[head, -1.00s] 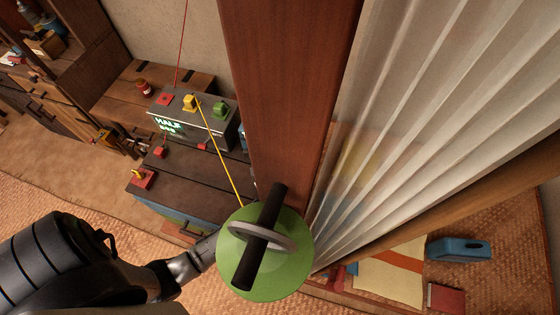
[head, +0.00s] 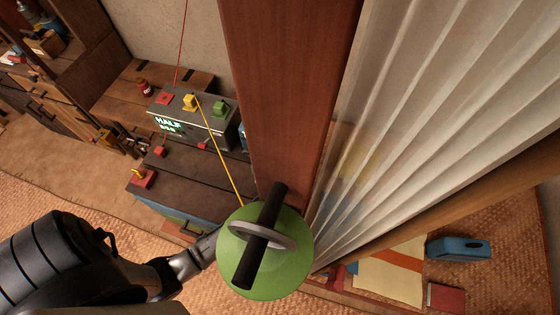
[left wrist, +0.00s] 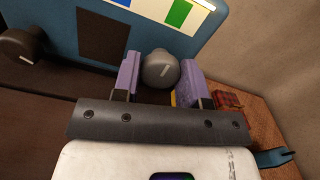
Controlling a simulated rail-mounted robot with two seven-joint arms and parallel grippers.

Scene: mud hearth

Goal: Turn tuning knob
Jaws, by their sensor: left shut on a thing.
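A second dark knob (left wrist: 20,45) sits at the far left. In the head view my left arm comes in from the lower left, and its gripper and the tuning knob are hidden behind a green disc. My right gripper is in neither view.
The green disc (head: 285,265) with a black bar fills the lower middle of the head view. A grey box (head: 205,128) with coloured knobs sits behind. A blue object (head: 460,248) lies at right.

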